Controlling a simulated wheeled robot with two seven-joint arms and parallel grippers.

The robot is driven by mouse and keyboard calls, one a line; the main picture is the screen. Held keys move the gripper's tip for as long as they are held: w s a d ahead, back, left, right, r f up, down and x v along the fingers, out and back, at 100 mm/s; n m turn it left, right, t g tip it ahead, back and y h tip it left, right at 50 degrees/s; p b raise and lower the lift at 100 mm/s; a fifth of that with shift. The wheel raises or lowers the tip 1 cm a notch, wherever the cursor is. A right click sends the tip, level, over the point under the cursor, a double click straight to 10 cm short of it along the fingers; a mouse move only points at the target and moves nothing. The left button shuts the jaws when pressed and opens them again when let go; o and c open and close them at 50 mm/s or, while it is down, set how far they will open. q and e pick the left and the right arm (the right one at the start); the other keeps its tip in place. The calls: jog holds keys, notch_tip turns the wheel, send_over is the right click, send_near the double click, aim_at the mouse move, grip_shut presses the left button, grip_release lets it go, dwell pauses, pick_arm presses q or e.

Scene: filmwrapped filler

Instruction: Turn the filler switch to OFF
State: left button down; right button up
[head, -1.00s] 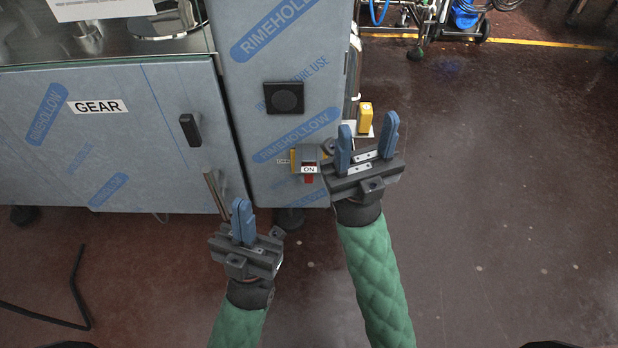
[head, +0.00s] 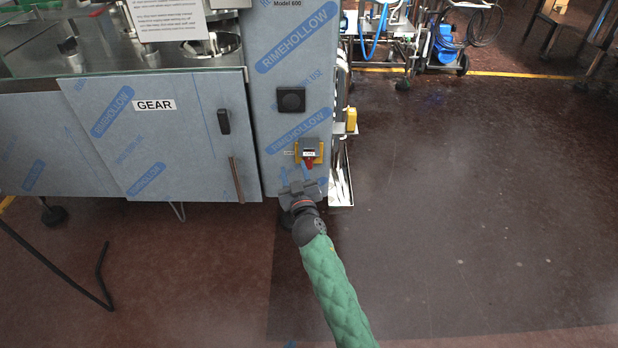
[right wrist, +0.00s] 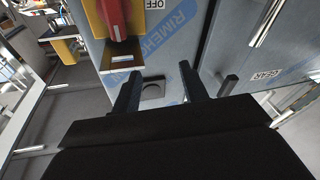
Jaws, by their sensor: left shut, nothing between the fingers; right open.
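The filler switch (head: 309,150) is a red handle on a yellow plate, low on the film-wrapped panel. In the right wrist view the red handle (right wrist: 113,14) lies lengthwise up the picture, with a yellow plate around it. An OFF label (right wrist: 156,4) sits to the handle's side, off the line it points along. My right gripper (head: 302,180) is just below the switch in the head view; its fingers (right wrist: 161,88) are apart and nothing is between them. Only a blue fingertip of my left gripper (head: 291,344) shows at the bottom edge.
A black square fixture (head: 291,99) is above the switch. The cabinet door marked GEAR (head: 155,105) with its black handle is to the left. A yellow box (head: 351,119) is at the panel's right side. The floor on the right is clear.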

aim_at(309, 160)
jog(key=d+f+m+g+h, duration=0.1)
jog(key=d+f+m+h, duration=0.2)
jog(key=d+m+h, duration=0.1)
pick_arm(q)
jog(key=shift+s+d+f+g+p, duration=0.1)
jog(key=shift+s+f+g+p, duration=0.2)
jog(key=shift+s+g, duration=0.7)
jog(key=shift+s+f+g+p, duration=0.15)
jog(key=shift+s+f+g, duration=0.25)
jog(key=shift+s+g, duration=0.55)
pick_arm(e)
jog(key=shift+m, duration=0.7)
jog(key=shift+w+d+f, duration=0.1)
jog(key=shift+w, duration=2)
jog(key=shift+w+f, duration=0.1)
jog(key=shift+w, duration=1.95)
pick_arm(q)
jog(key=shift+w, duration=0.1)
pick_arm(e)
grip_shut()
